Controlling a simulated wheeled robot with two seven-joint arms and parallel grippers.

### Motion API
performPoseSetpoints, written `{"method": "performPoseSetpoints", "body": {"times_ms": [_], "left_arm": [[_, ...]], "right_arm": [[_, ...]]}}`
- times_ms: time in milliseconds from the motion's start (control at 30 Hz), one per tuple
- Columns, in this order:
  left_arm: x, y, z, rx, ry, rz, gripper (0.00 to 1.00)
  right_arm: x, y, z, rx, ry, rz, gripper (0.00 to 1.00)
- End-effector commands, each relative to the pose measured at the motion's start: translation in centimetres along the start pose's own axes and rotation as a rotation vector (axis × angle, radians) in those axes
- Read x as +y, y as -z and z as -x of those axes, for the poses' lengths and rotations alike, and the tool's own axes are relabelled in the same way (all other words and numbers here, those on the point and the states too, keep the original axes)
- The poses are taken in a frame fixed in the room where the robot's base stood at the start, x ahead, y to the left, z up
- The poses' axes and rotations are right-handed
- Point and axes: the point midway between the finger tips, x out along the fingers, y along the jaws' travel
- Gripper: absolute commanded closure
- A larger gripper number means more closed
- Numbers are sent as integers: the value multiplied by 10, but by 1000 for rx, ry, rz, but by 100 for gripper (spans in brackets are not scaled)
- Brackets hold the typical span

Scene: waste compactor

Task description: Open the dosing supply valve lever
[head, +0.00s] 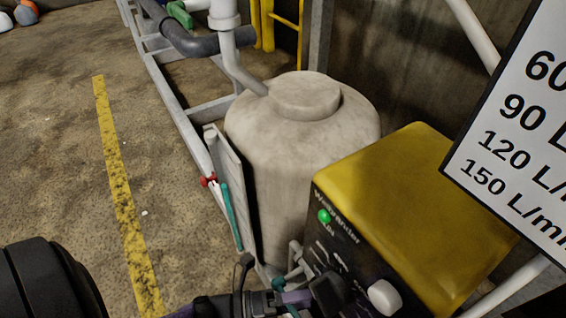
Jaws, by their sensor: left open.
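A long teal lever (231,218) hangs almost vertically on the side of the white frame, left of the beige tank. A small red valve part (208,181) sits near its upper end. A smaller teal piece (290,281) shows among pipes beside the yellow-topped unit, partly hidden. I cannot tell which of these is the dosing supply lever. My left gripper (263,297) is at the bottom edge, beside these pipes and below the long lever. It is open, cut off by the picture edge. Contact with the small teal piece cannot be judged. My right gripper is not in view.
A beige tank (285,150) stands behind the yellow-topped control unit (400,185), which has knobs and a green light. A sign (525,130) blocks the upper right. A white rail (165,95) runs along the left. The concrete floor beside the yellow line (122,190) is mostly clear.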

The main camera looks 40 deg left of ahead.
Motion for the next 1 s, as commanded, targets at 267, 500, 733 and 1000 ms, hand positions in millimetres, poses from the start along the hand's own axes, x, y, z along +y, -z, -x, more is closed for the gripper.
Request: {"method": "performPoseSetpoints", "body": {"times_ms": [267, 500, 733, 1000], "left_arm": [[-2, 0, 34, -1, -3, 0, 40], [-1, 0, 85, 0, -2, 0, 40], [0, 0, 99, 1, 0, 0, 40], [0, 0, 99, 1, 1, 0, 40]], "right_arm": [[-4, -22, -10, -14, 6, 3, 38], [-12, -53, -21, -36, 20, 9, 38], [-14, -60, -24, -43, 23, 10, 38], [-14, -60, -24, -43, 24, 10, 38]]}}
